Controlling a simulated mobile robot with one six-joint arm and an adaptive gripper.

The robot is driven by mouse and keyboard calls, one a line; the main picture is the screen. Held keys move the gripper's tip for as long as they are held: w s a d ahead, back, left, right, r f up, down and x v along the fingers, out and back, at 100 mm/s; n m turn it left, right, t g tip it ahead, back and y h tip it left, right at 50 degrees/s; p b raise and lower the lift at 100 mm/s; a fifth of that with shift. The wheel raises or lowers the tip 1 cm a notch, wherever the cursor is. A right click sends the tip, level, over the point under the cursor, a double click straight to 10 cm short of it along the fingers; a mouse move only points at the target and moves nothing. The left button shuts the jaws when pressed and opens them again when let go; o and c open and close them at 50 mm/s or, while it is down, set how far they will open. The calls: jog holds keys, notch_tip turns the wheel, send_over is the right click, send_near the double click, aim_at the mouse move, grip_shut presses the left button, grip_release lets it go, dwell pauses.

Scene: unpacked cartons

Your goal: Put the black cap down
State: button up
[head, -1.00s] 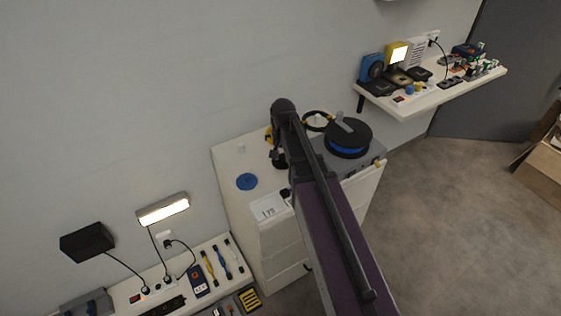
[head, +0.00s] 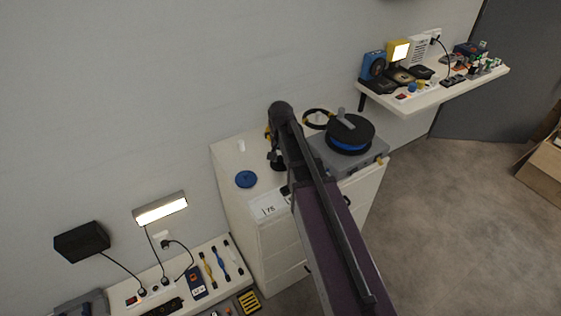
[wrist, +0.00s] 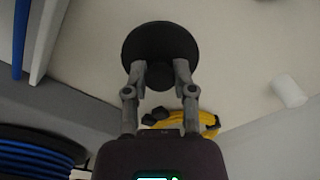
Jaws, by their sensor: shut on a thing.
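The black cap (wrist: 160,38) is a round dark disc with a small knob, seen in the wrist view at the top centre. My gripper (wrist: 160,75) is shut on its knob, with one grey finger on each side. In the head view my gripper (head: 277,162) is over the white cabinet top (head: 228,160), partly hidden by my own arm. The cap cannot be made out clearly there, and I cannot tell whether it touches the surface.
A blue disc (head: 246,179) lies left of my gripper, with a small white cylinder (head: 241,146) behind it. A black and blue spool (head: 350,136) sits on a grey device to the right. A yellow object (wrist: 207,122) is close by.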

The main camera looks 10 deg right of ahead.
aim_at(281, 157)
jog(key=shift+f, duration=0.15)
jog(key=o, duration=0.9)
notch_tip(281, 157, up, 12)
jog(key=p, duration=1.2)
jog(key=shift+s, duration=0.1)
dwell(0.7)
jog(key=s+n, duration=0.1)
jog(key=s, duration=0.4)
jog(key=s+n, duration=0.2)
jog(key=s, duration=0.3)
jog(key=s+n, duration=0.2)
jog(key=s, duration=0.3)
jog(key=shift+s, duration=0.4)
jog(key=shift+r, duration=0.2)
